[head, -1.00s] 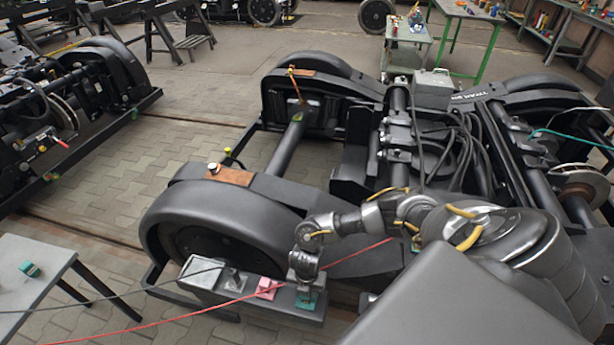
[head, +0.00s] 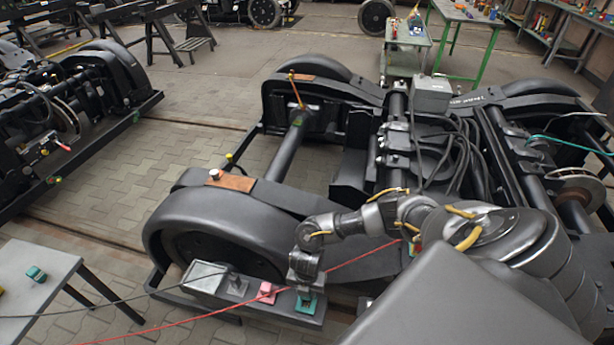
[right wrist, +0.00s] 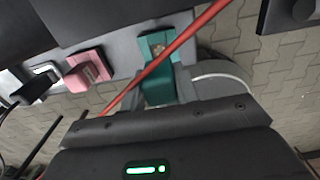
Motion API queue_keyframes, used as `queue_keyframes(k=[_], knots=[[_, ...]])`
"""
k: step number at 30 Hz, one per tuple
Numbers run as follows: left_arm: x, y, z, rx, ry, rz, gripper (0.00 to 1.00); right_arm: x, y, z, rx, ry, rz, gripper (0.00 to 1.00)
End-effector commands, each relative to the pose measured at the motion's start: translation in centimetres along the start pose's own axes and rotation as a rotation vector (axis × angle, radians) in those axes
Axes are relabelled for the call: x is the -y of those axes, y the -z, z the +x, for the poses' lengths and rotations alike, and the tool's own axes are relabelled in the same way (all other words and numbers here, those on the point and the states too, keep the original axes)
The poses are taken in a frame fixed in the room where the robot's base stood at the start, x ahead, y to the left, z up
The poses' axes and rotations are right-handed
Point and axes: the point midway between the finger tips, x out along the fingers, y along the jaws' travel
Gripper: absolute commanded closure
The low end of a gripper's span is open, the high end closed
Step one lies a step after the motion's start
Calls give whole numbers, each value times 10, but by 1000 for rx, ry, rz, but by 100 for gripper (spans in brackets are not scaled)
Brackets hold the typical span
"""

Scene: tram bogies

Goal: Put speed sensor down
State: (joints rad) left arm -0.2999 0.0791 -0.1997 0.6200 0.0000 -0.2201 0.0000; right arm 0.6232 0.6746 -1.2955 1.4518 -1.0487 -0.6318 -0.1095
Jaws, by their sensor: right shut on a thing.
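The speed sensor appears to be the teal block (head: 306,304) at the right end of a grey ledge (head: 283,313) beside the near wheel. My right gripper (head: 305,280) comes down over it from above. In the right wrist view the fingers (right wrist: 155,94) are shut on the teal block (right wrist: 155,48), one on each side. The block is at the ledge surface; whether it rests fully on it I cannot tell. My left gripper is not in view.
A red cable (head: 345,264) runs close across my right gripper, and a dark cable (head: 120,302) runs left. A silver box (head: 204,277) sits at the ledge's left end. The large wheel (head: 205,235) stands just behind.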

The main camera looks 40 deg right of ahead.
Motion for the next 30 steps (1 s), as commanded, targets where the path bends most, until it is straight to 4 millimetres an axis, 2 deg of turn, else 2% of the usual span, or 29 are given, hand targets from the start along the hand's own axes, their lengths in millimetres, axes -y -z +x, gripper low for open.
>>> queue_keyframes(k=[8,11,14,18,22,26,30], knots=[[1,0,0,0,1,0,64,-2,0,-1,0,-1,-10,100],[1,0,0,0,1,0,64,-14,2,-10,1,-4,-85,100],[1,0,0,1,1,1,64,-39,8,-30,2,-9,-256,100],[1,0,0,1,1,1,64,-83,20,-75,9,-10,-650,100],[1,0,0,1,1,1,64,-114,35,-124,12,-5,-1095,100],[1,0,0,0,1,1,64,-132,51,-170,11,1,-1544,100],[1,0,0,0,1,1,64,-138,64,-214,8,4,-1998,100]])
